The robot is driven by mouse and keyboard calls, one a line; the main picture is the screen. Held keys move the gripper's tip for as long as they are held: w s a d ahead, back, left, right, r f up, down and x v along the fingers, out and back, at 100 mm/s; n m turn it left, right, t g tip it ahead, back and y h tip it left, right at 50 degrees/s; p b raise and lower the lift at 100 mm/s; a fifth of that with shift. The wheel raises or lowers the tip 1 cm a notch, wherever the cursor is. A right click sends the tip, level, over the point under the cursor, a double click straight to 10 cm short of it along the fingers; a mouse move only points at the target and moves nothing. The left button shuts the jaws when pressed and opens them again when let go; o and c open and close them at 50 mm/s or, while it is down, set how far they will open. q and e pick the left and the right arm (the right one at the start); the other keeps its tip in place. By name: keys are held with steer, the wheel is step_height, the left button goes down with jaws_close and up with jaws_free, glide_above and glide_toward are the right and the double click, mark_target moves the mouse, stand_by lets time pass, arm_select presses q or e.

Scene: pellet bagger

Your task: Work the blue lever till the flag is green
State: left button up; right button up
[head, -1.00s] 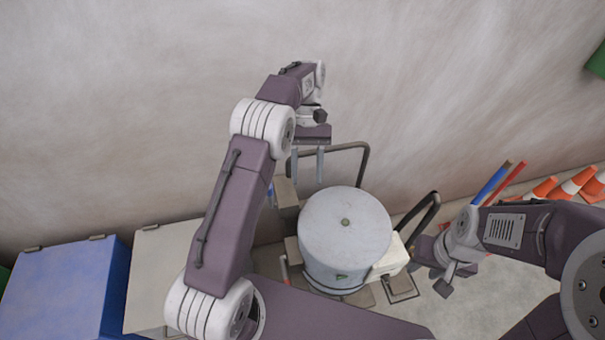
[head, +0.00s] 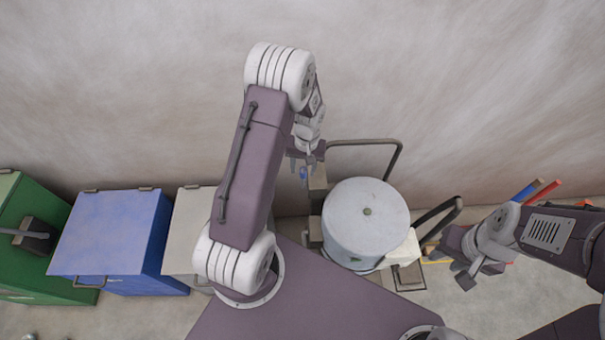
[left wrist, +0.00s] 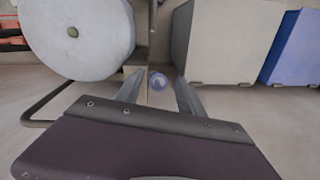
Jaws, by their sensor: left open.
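The blue lever's knob (head: 303,173) shows beside the bagger's pale round drum (head: 352,235), on its left in the head view. I cannot make out the flag.
A black tube handle (head: 368,142) rises behind the drum and another (head: 438,213) at its right. Blue (head: 112,235), green (head: 28,215) and grey (head: 192,225) bins stand to the left. The wall is close behind. Coloured bars (head: 535,190) lie at the right.

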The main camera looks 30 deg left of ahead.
mark_target(303, 176)
arm_select(q)
steer(key=f, duration=0.4)
steer(key=w+f+p, duration=0.1)
steer(key=shift+a+f, duration=0.2)
steer(key=shift+f, duration=0.2)
steer(key=shift+s+r, duration=0.1)
steer(key=shift+s, duration=0.3)
steer(key=c, duration=0.4)
jaws_close()
